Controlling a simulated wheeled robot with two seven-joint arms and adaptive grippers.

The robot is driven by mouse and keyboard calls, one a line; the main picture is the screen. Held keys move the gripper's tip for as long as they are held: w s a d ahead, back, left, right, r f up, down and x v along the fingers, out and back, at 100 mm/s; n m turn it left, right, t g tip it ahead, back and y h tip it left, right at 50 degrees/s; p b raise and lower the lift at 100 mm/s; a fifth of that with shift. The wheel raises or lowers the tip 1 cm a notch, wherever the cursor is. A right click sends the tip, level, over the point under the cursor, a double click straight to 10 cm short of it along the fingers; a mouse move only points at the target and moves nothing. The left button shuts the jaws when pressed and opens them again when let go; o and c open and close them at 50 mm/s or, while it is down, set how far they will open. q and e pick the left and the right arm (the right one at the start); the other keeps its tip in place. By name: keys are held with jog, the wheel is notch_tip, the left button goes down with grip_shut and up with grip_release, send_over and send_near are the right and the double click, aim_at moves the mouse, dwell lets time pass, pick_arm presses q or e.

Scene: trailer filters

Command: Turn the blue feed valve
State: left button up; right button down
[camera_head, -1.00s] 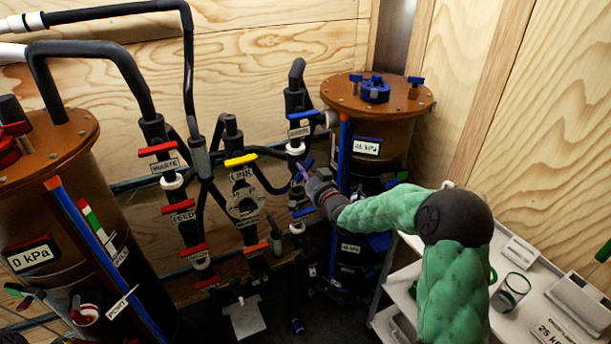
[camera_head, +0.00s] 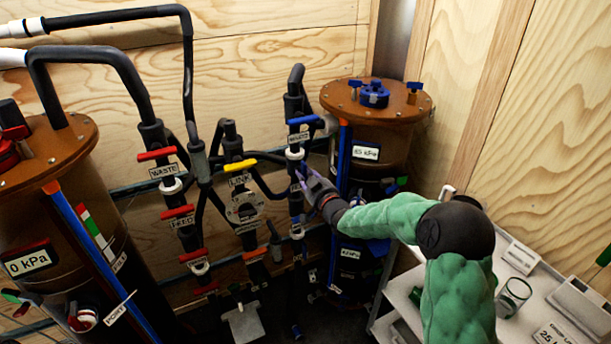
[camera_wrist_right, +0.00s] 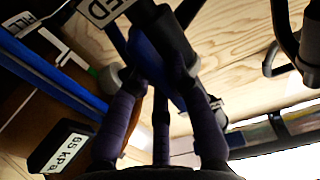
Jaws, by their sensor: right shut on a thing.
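The blue feed valve shows in the right wrist view as a blue handle (camera_wrist_right: 148,50) on a dark pipe, below a label ending in "ED". In the head view it is mostly hidden by my right gripper (camera_head: 302,180), at the blue pipe column left of the right tank. My right gripper also shows in the right wrist view (camera_wrist_right: 160,90), its purple-grey fingers closed around the blue handle. The handle's exact angle is hard to tell. My left gripper is in neither view.
A blue waste valve (camera_head: 303,119) sits just above on the same column. The yellow link valve (camera_head: 240,165) and red feed valve (camera_head: 177,211) stand left. The right tank (camera_head: 390,130) is close behind my wrist. A white shelf (camera_head: 480,280) stands at the right.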

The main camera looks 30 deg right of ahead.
dwell(0.5)
jog(key=c, duration=1.1)
grip_release()
jog(key=shift+c, duration=0.2)
jog(key=s, duration=1.2)
jog(key=shift+a, duration=0.2)
